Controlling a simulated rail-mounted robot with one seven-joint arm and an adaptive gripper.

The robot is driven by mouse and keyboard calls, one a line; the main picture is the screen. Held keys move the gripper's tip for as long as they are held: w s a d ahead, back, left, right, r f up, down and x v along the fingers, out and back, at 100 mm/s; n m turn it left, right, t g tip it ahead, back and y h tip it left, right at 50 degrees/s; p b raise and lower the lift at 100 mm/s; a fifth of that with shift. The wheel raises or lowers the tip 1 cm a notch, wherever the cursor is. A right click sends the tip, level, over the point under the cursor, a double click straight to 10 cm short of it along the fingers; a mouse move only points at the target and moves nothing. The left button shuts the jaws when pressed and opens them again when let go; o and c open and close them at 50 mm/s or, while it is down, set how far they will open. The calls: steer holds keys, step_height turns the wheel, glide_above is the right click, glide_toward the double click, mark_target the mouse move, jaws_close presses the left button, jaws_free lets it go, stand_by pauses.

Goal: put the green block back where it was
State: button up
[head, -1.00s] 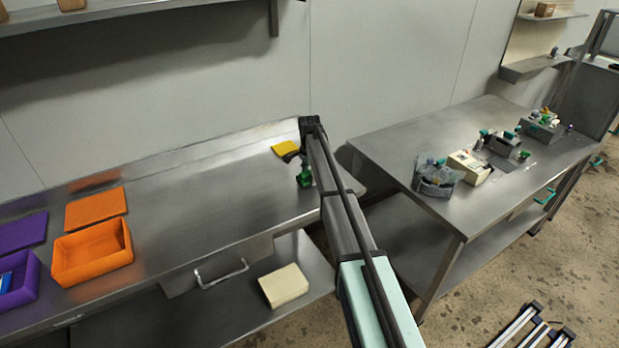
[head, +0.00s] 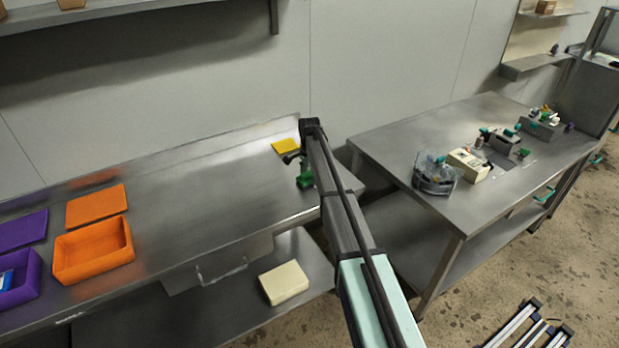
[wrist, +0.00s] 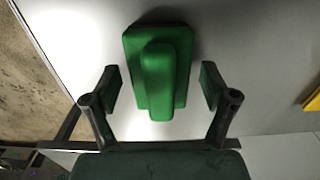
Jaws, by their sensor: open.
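The green block (wrist: 158,68) shows in the wrist view, a wide base with a raised narrower part along its middle. It rests on the steel counter near the counter's right end. My gripper (wrist: 160,88) is open, with one finger on each side of the block and a gap on both sides. In the head view my gripper (head: 304,178) is at the right end of the counter, largely hidden behind my arm. The block cannot be told apart from the green on the gripper there.
A yellow pad (head: 286,146) lies just behind my gripper. An orange box (head: 92,262) and purple box (head: 20,290) stand at the left of the counter (head: 200,210). A gap separates it from the right table (head: 410,150), which bears several devices. The counter's middle is clear.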

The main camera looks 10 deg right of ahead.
mark_target(309, 172)
step_height(309, 172, up, 12)
steer(key=b, duration=0.4)
